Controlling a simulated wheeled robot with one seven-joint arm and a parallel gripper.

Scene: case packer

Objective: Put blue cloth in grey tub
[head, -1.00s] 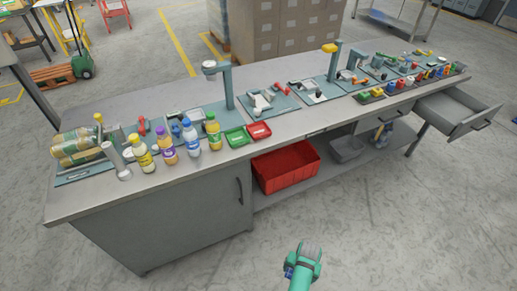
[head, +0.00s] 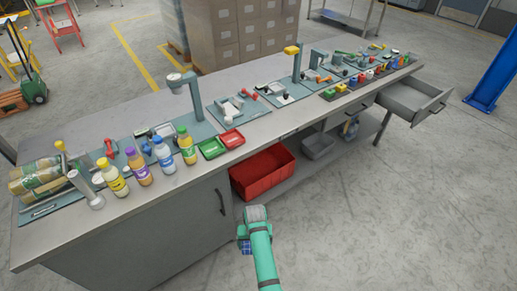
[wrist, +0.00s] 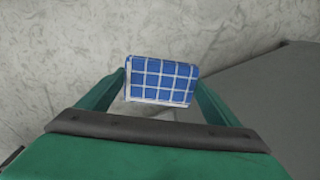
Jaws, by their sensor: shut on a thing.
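The blue cloth (wrist: 161,80) has a white check pattern and looks folded. My gripper (wrist: 161,92) is shut on it, with one green finger on each side in the wrist view. In the head view, the blue cloth (head: 244,247) shows as a small patch beside my green gripper (head: 246,236), in front of the bench. The grey tub (head: 319,146) sits on the bench's lower shelf, to the right of the red crate and farther off than my gripper. Its inside is hard to make out.
A red crate (head: 262,175) stands on the lower shelf (head: 300,170). An open drawer (head: 415,101) juts out at the bench's right end. Bottles, small trays and tools crowd the worktop (head: 150,205). The floor (head: 400,210) in front is clear.

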